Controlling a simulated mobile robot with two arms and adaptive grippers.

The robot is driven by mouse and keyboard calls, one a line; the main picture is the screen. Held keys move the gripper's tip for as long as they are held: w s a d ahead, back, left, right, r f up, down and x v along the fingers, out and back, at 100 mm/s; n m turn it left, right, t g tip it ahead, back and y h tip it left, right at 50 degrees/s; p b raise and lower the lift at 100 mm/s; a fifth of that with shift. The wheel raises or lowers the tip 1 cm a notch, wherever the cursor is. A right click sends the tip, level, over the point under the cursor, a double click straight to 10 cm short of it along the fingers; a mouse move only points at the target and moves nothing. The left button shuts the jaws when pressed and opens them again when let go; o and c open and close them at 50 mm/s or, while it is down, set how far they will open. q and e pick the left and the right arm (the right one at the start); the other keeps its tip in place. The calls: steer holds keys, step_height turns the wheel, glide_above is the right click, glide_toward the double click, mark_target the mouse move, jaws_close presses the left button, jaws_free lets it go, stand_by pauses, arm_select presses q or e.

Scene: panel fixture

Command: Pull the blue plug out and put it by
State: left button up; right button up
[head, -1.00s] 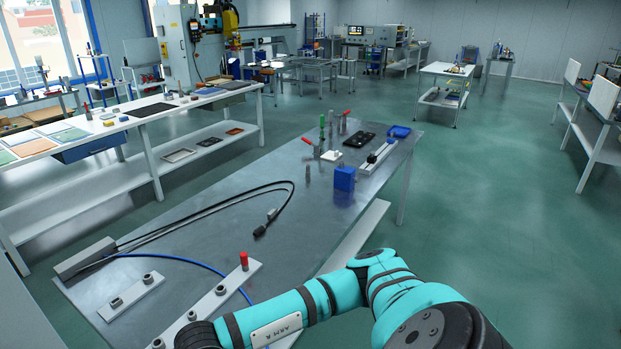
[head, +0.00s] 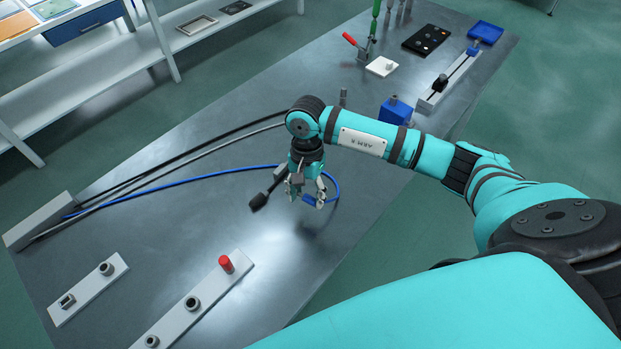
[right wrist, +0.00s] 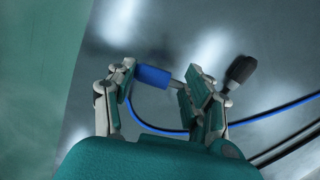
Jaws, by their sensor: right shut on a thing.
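The blue plug (head: 308,199) is held between the fingers of my right gripper (head: 307,193), clear of the sockets. In the right wrist view the plug (right wrist: 153,76) lies crosswise between the fingers, with its metal tip to the right. Its blue cable (head: 190,179) runs back to a grey cable box (head: 40,222) and loops beside the gripper. A long socket strip (head: 177,317) lies in the lower part of the head view, apart from the plug. My left gripper is not in view.
A short socket strip (head: 88,290) lies front left. A blue block (head: 395,112), white block (head: 382,66) and slider rail (head: 450,80) stand farther back. The table between strip and gripper is bare.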

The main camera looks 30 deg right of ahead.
mark_target(307, 215)
steer(key=shift+w+d+f+m, duration=0.1)
steer(key=shift+w+m, duration=0.1)
steer(key=shift+m, duration=0.3)
steer(key=shift+w+f+m, duration=0.1)
steer(key=shift+w+m, duration=0.05)
steer(key=shift+m, duration=0.35)
steer(key=shift+f+b, duration=0.3)
steer(key=shift+b, duration=0.1)
step_height(307, 215, down, 4)
steer(key=shift+w+d+r+b, duration=0.1)
steer(key=shift+w+r+b, duration=0.1)
steer(key=shift+b, duration=0.65)
steer(key=shift+s+f+b, duration=0.1)
steer(key=shift+f+b, duration=0.25)
steer(key=shift+f, duration=0.7)
